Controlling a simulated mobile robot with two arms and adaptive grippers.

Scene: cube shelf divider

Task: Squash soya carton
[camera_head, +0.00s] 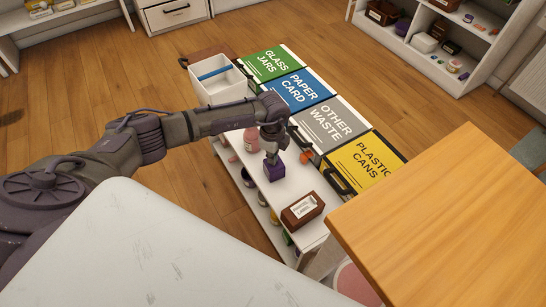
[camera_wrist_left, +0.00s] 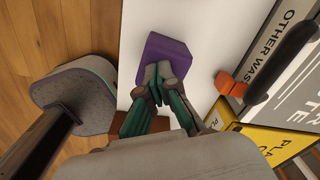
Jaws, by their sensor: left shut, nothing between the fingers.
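A small purple block-like carton (camera_head: 274,172), probably the soya carton, stands on the white shelf top; no label is readable. It also shows in the left wrist view (camera_wrist_left: 178,48). My left gripper (camera_head: 270,153) points down right above it. In the left wrist view the fingertips (camera_wrist_left: 157,84) are together with nothing between them, and they overlap the near part of the carton. I cannot tell whether they touch it. My right gripper is in neither view.
A pink bottle (camera_head: 251,143) and a brown box (camera_head: 303,210) share the white shelf top (camera_head: 285,190). Labelled bins, including grey OTHER WASTE (camera_head: 335,124) and yellow PLASTIC CANS (camera_head: 362,166), stand behind. A wooden surface (camera_head: 450,220) is at right; a white tub (camera_head: 219,86) stands at the far end.

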